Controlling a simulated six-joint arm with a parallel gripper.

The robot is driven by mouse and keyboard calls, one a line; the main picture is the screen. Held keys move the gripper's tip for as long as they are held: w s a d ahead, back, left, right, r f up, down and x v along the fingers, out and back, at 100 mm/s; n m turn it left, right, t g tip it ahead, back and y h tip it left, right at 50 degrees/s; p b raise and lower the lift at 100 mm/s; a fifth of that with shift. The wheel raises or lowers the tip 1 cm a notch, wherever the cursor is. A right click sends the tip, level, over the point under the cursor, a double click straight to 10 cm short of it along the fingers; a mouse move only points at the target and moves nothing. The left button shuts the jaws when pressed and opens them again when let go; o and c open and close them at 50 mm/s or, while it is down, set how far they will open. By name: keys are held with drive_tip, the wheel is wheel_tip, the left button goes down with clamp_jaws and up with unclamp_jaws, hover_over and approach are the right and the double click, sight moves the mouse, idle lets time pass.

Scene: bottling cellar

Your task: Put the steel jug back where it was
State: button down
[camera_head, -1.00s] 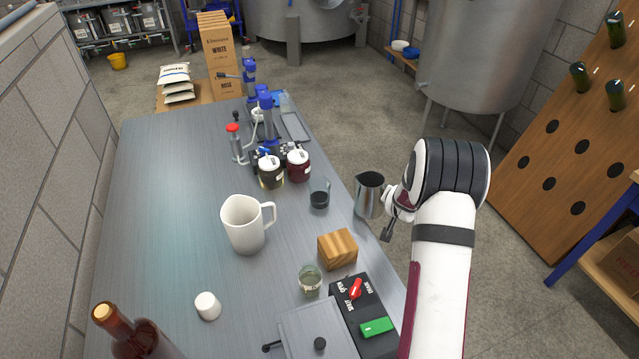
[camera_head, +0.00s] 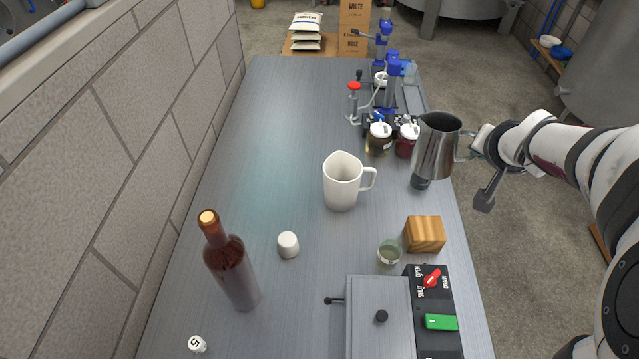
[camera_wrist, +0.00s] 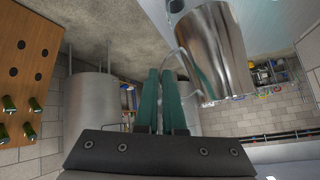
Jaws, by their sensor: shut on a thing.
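The steel jug (camera_head: 436,147) is a shiny, open-topped metal pitcher. In the head view it is held in the air at the bench's right edge, close to upright, with its handle to the right. My gripper (camera_head: 467,146) is shut on the jug's handle from the right. In the wrist view the jug (camera_wrist: 212,50) fills the upper right, and my gripper's green fingers (camera_wrist: 172,82) close on its handle.
On the bench (camera_head: 270,130) stand a white pitcher (camera_head: 342,182), a wooden block (camera_head: 424,234), a glass with pale liquid (camera_head: 389,253), a wine bottle (camera_head: 232,270), lidded jars (camera_head: 379,138) and a switch box (camera_head: 432,300). The left part of the bench is mostly clear.

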drive_tip(key=s+a+r+n+y, duration=0.2)
drive_tip(key=s+a+r+n, duration=0.1)
drive_tip(key=s+a+r, duration=0.5)
drive_tip(key=w+a+f+t+y, duration=0.1)
drive_tip(key=w+a+f+y, duration=0.1)
drive_tip(key=w+a+f, duration=1.1)
drive_tip(key=shift+h, duration=0.3)
drive_tip(key=w+a+f, duration=0.1)
drive_tip(key=a+f, duration=0.4)
drive_tip(key=a, duration=0.1)
drive_tip(key=w+a+f, duration=0.2)
drive_tip(key=a+f, duration=0.3)
drive_tip(key=a, duration=0.1)
drive_tip(key=w+a+f, duration=0.1)
drive_tip(key=a+f, duration=0.4)
drive_tip(key=a, duration=0.1)
drive_tip(key=shift+w+a+f, duration=0.15)
drive_tip(key=shift+a+f, duration=0.2)
drive_tip(key=shift+f, duration=0.45)
